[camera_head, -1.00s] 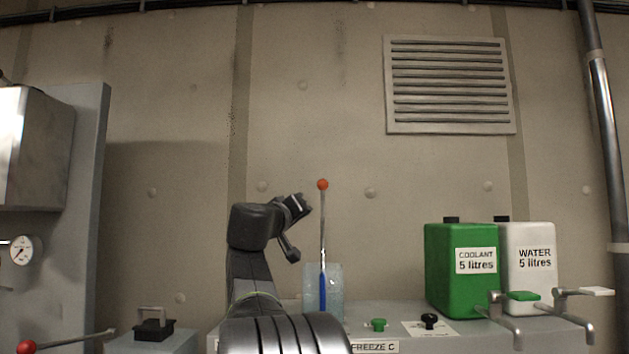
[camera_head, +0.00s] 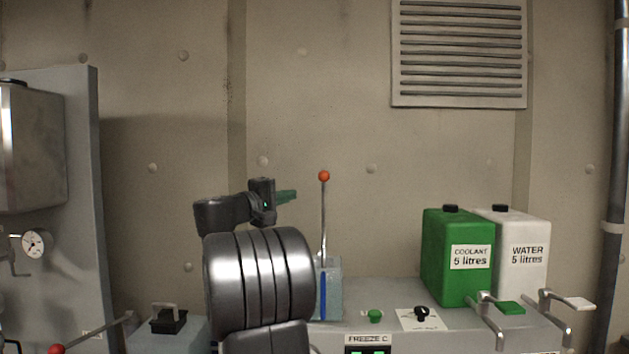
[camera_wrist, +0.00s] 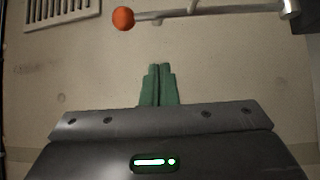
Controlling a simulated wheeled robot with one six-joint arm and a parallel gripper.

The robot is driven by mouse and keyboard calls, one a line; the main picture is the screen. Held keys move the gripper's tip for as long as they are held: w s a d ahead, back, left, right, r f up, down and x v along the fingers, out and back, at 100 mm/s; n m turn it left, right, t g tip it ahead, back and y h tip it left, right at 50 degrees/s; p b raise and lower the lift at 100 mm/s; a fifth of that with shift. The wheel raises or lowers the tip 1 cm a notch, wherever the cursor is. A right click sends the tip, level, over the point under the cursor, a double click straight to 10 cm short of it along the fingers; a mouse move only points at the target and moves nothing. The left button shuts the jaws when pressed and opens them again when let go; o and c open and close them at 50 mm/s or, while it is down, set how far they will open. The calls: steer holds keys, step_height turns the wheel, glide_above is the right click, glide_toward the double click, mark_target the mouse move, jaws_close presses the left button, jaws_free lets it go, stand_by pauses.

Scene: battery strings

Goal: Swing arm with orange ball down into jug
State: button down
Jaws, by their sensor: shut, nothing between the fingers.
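The orange ball (camera_head: 323,176) tops a thin metal arm (camera_head: 323,222) that stands upright above the jug. The clear jug (camera_head: 334,290) sits on the grey bench, with a blue part (camera_head: 323,295) showing at it; my arm hides some of its left side. My gripper (camera_head: 294,196) is shut and empty, left of the metal arm and a little below the ball, its green fingers pointing right. In the wrist view the shut fingers (camera_wrist: 159,72) point toward the wall, and the ball (camera_wrist: 123,18) and its arm lie beyond the fingertips, apart from them.
A green coolant can (camera_head: 458,257) and a white water can (camera_head: 522,262) stand on the right of the bench, behind taps with green and white handles. A green knob (camera_head: 375,316) and black knob (camera_head: 421,313) are in front. A red-balled lever (camera_head: 57,349) is at lower left.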

mark_target(324, 228)
steer(key=w+d+p, duration=0.3)
steer(key=d+p, duration=0.2)
steer(key=d, duration=0.2)
steer(key=shift+w+r, duration=0.2)
steer(key=shift+w, duration=0.15)
steer(key=shift+d, duration=0.1)
steer(key=shift+s+f, duration=0.1)
steer(key=shift+f, duration=0.05)
stand_by(0.4)
steer(key=s+f+m+h+b, duration=0.3)
steer(key=s+b, duration=0.2)
steer(key=b, duration=1.1)
steer(key=s+f+m+t+h+b, duration=0.1)
steer(key=s+b, duration=0.5)
steer(key=b, duration=1)
steer(key=f+m+h, duration=0.1)
steer(key=m+h, duration=0.1)
steer(key=shift+f+m, duration=0.4)
